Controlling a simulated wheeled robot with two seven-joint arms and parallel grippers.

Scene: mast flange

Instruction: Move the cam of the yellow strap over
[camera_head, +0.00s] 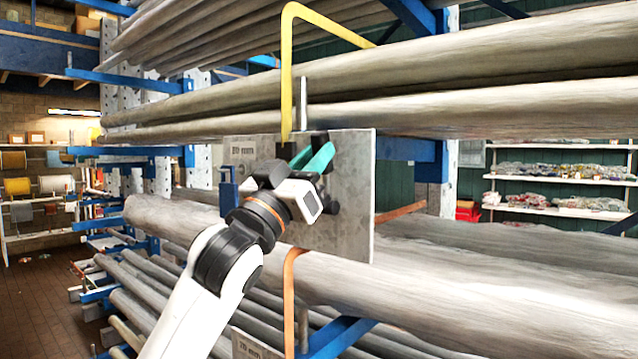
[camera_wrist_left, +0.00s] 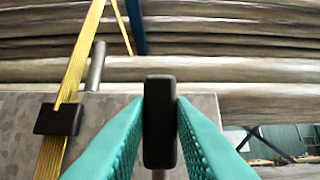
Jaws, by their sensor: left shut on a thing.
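The yellow strap (camera_head: 287,80) rises from a grey metal plate (camera_head: 352,230) and bends over towards the back right. In the left wrist view the strap (camera_wrist_left: 84,50) runs up the left side through a black buckle (camera_wrist_left: 60,119). My left gripper (camera_head: 320,150) is at the plate's upper part, right of the strap. Its teal fingers are shut on an upright black block (camera_wrist_left: 159,120), apart from the strap and buckle. A grey stem shows below the block. I cannot tell for certain that this block is the cam. My right gripper is not in view.
A grey post (camera_head: 303,100) stands right of the strap. Long wrapped bundles (camera_head: 480,110) lie on blue rack arms (camera_head: 345,335) above and below. An orange strap (camera_head: 289,300) hangs below the plate. Shelves (camera_head: 560,180) stand at the far right.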

